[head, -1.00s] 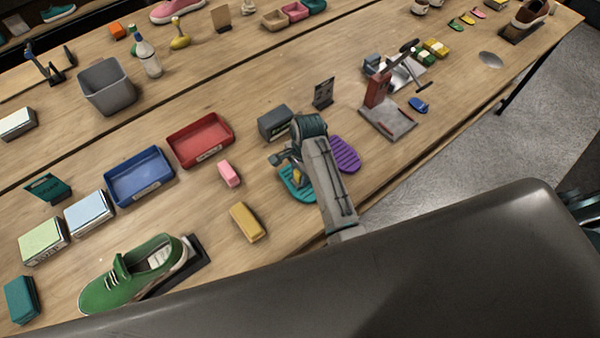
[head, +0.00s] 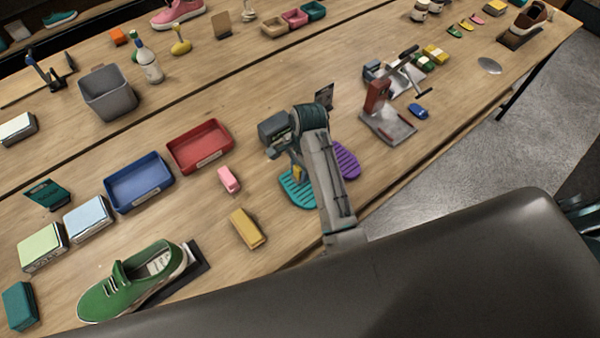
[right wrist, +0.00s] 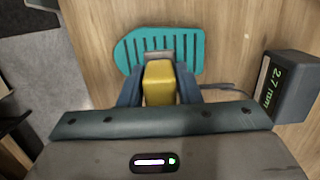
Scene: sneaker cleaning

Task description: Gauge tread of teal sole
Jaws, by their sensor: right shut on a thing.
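The teal sole (head: 292,192) lies flat near the table's front edge, partly hidden by my right arm in the head view. In the right wrist view the teal sole (right wrist: 126,52) shows dark cross grooves. My right gripper (head: 298,172) is over it, shut on a yellow gauge probe (right wrist: 159,82) with a grey metal tip. The tip overlaps the sole's near edge in the wrist view; I cannot tell whether it touches. A grey gauge box (right wrist: 293,88) reads 2.7 mm, with a dark cable leading toward the probe. My left gripper is not in view.
A purple sole (head: 347,160) lies right beside the arm. A red-posted stand (head: 377,98) is farther right. A red tray (head: 200,146), blue tray (head: 138,182), pink block (head: 229,180), yellow block (head: 246,228) and green sneaker (head: 135,283) are to the left.

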